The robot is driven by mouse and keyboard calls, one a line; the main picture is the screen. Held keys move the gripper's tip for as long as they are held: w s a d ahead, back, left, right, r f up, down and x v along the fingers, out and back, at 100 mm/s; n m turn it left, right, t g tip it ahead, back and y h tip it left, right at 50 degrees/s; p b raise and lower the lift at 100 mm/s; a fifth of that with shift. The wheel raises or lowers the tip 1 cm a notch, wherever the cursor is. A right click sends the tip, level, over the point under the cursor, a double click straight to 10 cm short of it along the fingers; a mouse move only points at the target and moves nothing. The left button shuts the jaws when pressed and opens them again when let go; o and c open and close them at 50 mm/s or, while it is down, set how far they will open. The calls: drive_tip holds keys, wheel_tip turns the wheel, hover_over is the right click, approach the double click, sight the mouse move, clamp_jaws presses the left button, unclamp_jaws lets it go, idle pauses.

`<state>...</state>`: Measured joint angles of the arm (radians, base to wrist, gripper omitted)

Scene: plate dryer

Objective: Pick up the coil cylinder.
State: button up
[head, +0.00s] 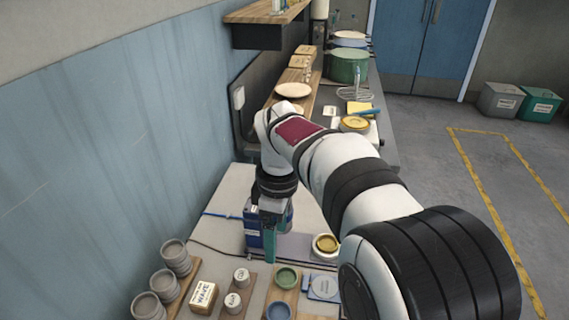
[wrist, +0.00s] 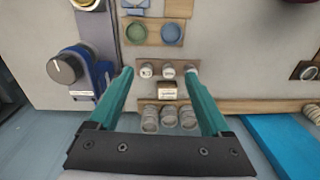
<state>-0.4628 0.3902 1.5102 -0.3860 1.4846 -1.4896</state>
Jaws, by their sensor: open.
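Small white labelled cylinders stand on a wooden strip: one (head: 241,277) and another (head: 233,302) in the head view. Three show in the wrist view: left (wrist: 147,71), middle (wrist: 168,70) and right (wrist: 190,69). The lettering is too small to tell which is the coil cylinder. My gripper (wrist: 160,74) is open and empty, with its teal fingers spread. In the wrist view the left and middle cylinders appear between the fingertips, and the right one beside the right fingertip. In the head view my gripper (head: 268,260) hangs beyond the cylinders, apart from them.
A labelled box (head: 203,295) and stacked grey cups (head: 165,287) stand left of the cylinders. A green dish (head: 287,277) and a blue dish (head: 278,312) lie to their right. A blue device with a knob (wrist: 66,70) stands near my gripper.

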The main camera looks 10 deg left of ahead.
sight(241, 274)
drive_tip(key=w+a+f+n, duration=0.4)
drive_tip(key=a+f+n, duration=0.2)
drive_tip(key=a+n, duration=0.3)
drive_tip(key=shift+m, duration=0.4)
drive_tip(key=f, duration=0.5)
drive_tip(key=a+f, duration=0.1)
drive_tip(key=f, duration=0.9)
drive_tip(key=shift+s+a, duration=0.15)
drive_tip(key=shift+s, duration=0.25)
clamp_jaws()
